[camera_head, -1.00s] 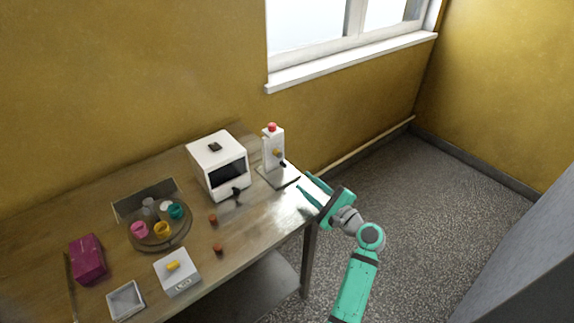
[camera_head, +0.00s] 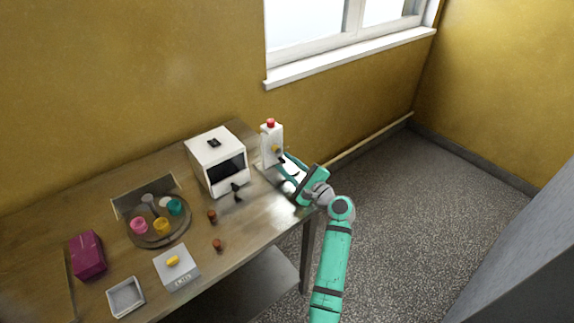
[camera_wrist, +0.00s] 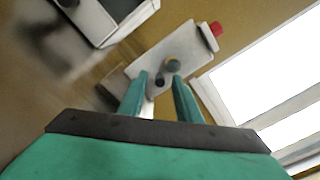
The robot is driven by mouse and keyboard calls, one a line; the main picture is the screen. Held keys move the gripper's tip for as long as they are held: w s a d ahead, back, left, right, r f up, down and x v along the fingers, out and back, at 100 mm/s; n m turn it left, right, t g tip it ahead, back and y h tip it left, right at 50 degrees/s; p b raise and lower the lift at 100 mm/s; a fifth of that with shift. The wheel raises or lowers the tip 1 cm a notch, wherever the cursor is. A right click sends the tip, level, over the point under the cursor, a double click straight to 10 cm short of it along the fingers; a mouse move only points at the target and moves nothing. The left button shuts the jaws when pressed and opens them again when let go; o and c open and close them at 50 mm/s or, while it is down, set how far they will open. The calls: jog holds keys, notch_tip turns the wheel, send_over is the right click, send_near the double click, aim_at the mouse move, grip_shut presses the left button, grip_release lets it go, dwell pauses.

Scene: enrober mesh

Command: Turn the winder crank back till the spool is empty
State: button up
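The upright white unit (camera_head: 271,143), which looks like the winder, stands at the table's right end with a red cap on top. My gripper (camera_head: 283,168) is open in front of the unit. I cannot tell whether the fingers touch the knob or whether anything is wound on the spool.
A white box machine (camera_head: 214,160) with a dark window and black handle stands just left. Further left are a round tray (camera_head: 160,239) with colored cups, two small brown pieces, a white box with a yellow knob (camera_head: 173,261), a small tray (camera_head: 125,298) and a magenta box (camera_head: 88,256).

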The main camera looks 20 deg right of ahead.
aim_at(286, 148)
grip_shut()
jog(key=shift+d+n, duration=0.1)
jog(key=shift+n, duration=0.3)
jog(key=n, duration=0.1)
jog(key=d+n, duration=0.1)
jog(key=n, duration=0.1)
jog(key=shift+w, duration=0.1)
jog(key=n, duration=0.3)
jog(key=shift+w+d+r, duration=0.1)
jog(key=shift+d+r, duration=0.15)
jog(key=n, duration=0.4)
jog(key=d+r+n, duration=0.1)
jog(key=n, duration=0.1)
jog(key=shift+w, duration=0.2)
jog(key=n, duration=0.2)
jog(key=r+n, duration=0.1)
jog(key=n, duration=0.2)
jog(key=shift+r, duration=0.15)
jog(key=shift+w, duration=0.1)
grip_release()
